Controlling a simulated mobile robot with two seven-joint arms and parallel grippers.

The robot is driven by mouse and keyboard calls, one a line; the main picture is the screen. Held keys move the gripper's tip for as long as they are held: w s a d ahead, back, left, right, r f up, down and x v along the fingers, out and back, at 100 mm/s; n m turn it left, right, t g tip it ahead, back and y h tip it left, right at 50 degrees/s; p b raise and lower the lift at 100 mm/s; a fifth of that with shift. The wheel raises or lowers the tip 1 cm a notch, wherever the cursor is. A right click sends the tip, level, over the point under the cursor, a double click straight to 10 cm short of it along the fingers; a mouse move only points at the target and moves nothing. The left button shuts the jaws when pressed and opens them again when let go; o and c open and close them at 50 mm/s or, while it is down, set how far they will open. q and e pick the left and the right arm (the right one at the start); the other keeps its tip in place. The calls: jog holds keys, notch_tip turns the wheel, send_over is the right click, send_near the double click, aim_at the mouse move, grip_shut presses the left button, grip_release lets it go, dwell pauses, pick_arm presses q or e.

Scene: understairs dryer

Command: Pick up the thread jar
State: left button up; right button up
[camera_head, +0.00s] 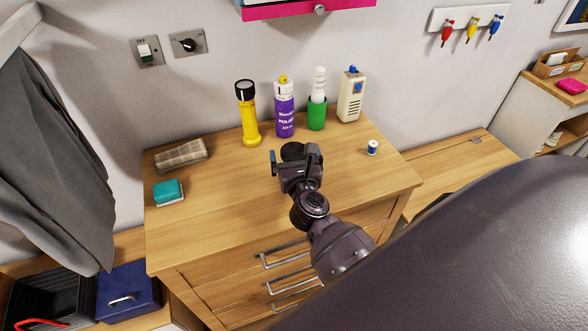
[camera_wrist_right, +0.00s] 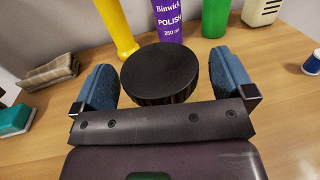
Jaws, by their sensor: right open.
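A round black lid (camera_wrist_right: 160,74), which I take to be the top of the thread jar, lies between the fingers of my right gripper (camera_wrist_right: 162,66) in the right wrist view. In the head view the dark lid (camera_head: 293,150) shows just beyond the right gripper (camera_head: 297,160), on the wooden dresser top (camera_head: 225,190). The right gripper is open, with one blue-padded finger on each side of the lid; I cannot tell whether either finger touches it. The jar's body and contents are hidden. My left gripper is not in view.
Behind stand a yellow torch (camera_head: 249,115), a purple polish can (camera_head: 285,112), a green holder (camera_head: 317,113) and a cream device (camera_head: 350,98). A small blue-and-white spool (camera_head: 372,147) sits right. A folded cloth (camera_head: 181,154) and teal sponge (camera_head: 168,192) lie left.

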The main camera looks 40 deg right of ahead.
jog(key=shift+w+d, duration=0.15)
jog(key=shift+w, duration=0.15)
jog(key=c, duration=1.2)
jog(key=shift+c, duration=0.9)
jog(key=shift+r, duration=0.15)
